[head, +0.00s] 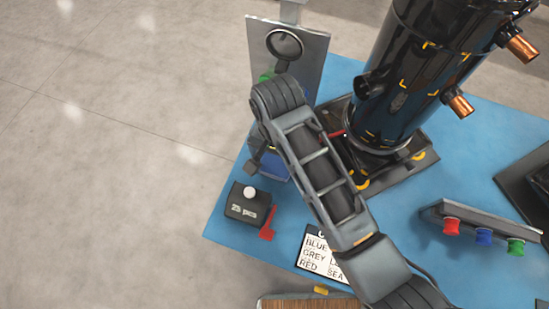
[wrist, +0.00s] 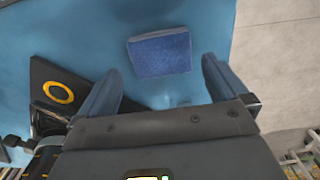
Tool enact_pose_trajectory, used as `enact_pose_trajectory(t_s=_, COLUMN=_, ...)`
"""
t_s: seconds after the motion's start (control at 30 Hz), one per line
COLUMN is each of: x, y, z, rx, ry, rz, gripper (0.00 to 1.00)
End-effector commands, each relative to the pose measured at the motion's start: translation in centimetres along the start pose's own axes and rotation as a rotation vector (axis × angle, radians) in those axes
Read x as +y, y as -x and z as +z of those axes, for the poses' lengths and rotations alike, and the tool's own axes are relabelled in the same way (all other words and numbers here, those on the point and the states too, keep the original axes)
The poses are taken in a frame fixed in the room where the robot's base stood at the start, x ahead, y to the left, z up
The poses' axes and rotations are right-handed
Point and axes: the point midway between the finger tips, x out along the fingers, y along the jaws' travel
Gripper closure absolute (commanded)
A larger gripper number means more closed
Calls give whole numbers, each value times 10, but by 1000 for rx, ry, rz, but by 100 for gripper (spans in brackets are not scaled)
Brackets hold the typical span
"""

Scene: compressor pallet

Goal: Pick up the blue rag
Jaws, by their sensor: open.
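The blue rag (wrist: 160,54) is a dark blue, flat, roughly square cloth on the lighter blue pallet top (wrist: 85,25) in the wrist view. My gripper (wrist: 161,68) is open and empty, with one finger to the left and one to the right below the rag in the picture. The rag shows just beyond the gap between the fingertips, and no contact is visible. In the head view, my arm covers much of this area; a darker blue patch (head: 272,167) beside it looks like part of the rag.
A black compressor (head: 415,75) stands on its dark base right of my arm. A grey upright panel (head: 310,50) stands behind. A black box (head: 247,205) with a red part, a label card (head: 312,255) and a button bar (head: 455,213) are nearby. Bare floor lies left.

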Motion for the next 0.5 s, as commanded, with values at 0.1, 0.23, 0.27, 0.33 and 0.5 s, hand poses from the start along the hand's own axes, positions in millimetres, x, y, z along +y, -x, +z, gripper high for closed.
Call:
enact_pose_trajectory(t_s=0.1, x=0, y=-11, z=-1, rx=-1, ry=0, rz=1, gripper=0)
enact_pose_trajectory(t_s=0.23, x=-1, y=-30, z=-2, rx=-2, ry=0, rz=3, gripper=0)
enact_pose_trajectory(t_s=0.27, x=-1, y=-34, z=-3, rx=-2, ry=0, rz=3, gripper=0)
enact_pose_trajectory(t_s=0.33, x=-1, y=-44, z=-3, rx=-1, ry=0, rz=2, gripper=0)
enact_pose_trajectory(t_s=0.5, x=-1, y=-54, z=-3, rx=0, ry=0, rz=0, gripper=0)
